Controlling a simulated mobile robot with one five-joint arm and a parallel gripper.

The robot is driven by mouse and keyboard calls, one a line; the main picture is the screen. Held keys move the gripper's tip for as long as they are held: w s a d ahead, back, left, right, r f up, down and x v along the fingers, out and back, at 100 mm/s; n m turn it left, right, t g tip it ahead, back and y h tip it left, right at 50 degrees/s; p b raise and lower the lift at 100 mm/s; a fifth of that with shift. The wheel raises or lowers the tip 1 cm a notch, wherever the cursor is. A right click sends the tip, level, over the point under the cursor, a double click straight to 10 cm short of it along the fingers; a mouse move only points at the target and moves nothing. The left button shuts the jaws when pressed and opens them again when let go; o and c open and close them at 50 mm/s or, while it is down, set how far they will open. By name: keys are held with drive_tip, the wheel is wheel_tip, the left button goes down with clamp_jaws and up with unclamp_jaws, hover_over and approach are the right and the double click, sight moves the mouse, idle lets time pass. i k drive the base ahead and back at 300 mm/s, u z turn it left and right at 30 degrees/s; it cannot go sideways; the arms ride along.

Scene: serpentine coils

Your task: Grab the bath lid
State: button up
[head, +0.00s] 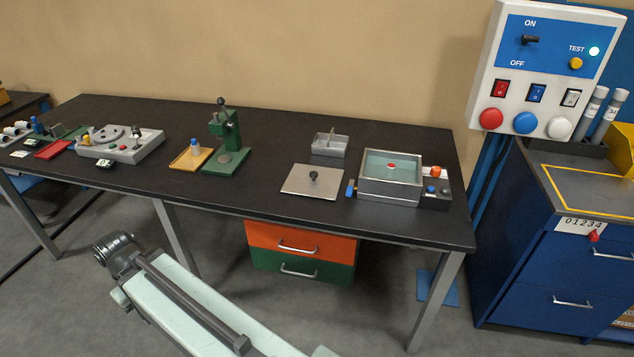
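The bath lid (306,188) is a flat, light metal plate with a small dark knob (313,176) in its middle. It lies on the dark bench, to the left of the bath and apart from it. The bath (390,190) is an uncovered metal tank with pale liquid and a small red-and-white item inside. My arm shows at the bottom, in front of the bench and below its top. My gripper cannot be made out in this view.
A small grey tray (330,145) stands just behind the lid. A green press (226,140) and a wooden tray (191,158) are to the left. A control box with knobs (436,190) adjoins the bath's right side. Orange and green drawers (299,252) hang under the bench. Bench space left of the lid is clear.

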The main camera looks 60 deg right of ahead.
sight(322, 182)
drive_tip(key=z, duration=0.05)
drive_tip(key=i, duration=1)
